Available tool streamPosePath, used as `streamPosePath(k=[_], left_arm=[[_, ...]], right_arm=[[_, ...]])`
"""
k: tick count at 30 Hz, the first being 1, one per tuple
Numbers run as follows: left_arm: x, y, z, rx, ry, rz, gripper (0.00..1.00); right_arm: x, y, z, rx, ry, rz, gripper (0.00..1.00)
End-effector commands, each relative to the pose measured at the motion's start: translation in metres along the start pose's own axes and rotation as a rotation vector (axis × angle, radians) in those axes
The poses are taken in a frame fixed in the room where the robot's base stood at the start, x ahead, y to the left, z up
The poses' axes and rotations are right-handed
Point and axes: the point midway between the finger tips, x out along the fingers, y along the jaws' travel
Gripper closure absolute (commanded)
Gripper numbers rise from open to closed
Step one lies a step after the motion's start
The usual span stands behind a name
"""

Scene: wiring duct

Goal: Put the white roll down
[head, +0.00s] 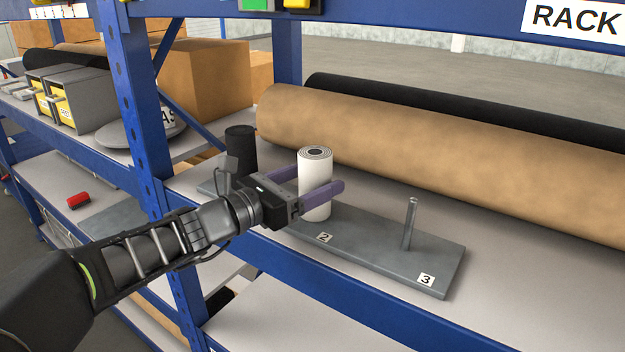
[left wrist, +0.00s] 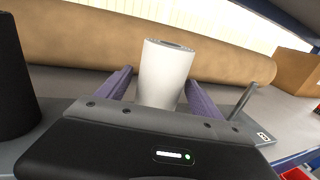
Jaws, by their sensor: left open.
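The white roll (head: 315,172) stands upright on the grey base plate (head: 375,255), at the spot behind the label 2. It also shows in the left wrist view (left wrist: 165,75), between the two purple fingers. My left gripper (head: 325,190) is open, with one finger on each side of the roll. In the left wrist view a gap shows beside the roll on both sides. My right gripper is in neither view.
A black roll (head: 241,150) stands left of the white roll on the same plate. A bare metal peg (head: 410,222) stands at label 3. A long brown roll (head: 430,150) lies behind the plate. A blue rack post (head: 137,120) rises left of my gripper.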

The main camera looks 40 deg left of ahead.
Motion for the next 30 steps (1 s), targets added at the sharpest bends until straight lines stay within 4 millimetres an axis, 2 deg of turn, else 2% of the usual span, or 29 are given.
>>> streamPosePath(k=[8,11,17,24,30], left_arm=[[0.0,0.0,0.003,0.0,0.0,0.0,0.24],[-0.007,0.001,0.001,0.001,-0.001,0.002,0.24],[-0.037,0.001,0.001,0.002,-0.003,0.005,0.24],[-0.088,0.001,0.001,0.003,-0.003,0.004,0.24],[-0.115,0.0,0.001,0.001,-0.001,0.002,0.24]], right_arm=[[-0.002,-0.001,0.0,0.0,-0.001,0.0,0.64],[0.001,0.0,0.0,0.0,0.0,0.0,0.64],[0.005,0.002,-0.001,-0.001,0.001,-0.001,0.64],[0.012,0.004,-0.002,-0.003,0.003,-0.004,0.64],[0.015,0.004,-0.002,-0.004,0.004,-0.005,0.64]])
